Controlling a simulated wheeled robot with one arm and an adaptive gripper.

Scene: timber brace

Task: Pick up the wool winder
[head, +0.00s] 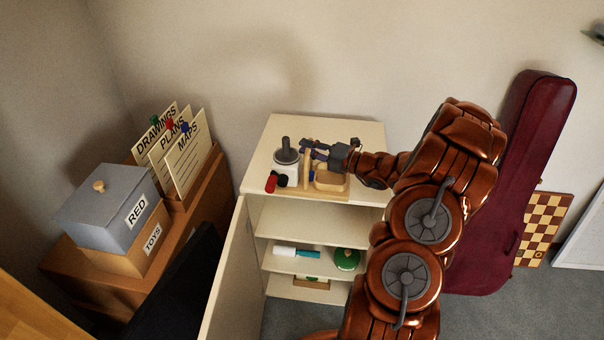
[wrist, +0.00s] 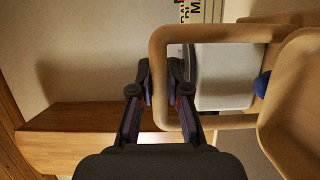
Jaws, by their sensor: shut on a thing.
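My gripper (wrist: 161,78) is shut on the near bar of this frame in the wrist view, one dark finger on each side. In the head view my gripper (head: 316,149) reaches in from the right over the cabinet top, and its fingertips are hard to make out. Whether the winder touches the surface cannot be told.
A wooden tray-like piece (wrist: 295,100) is close right. A red item (head: 271,183) lies at the front edge. Open shelves (head: 300,226) are below. A sorter with cards (head: 185,150) stands left.

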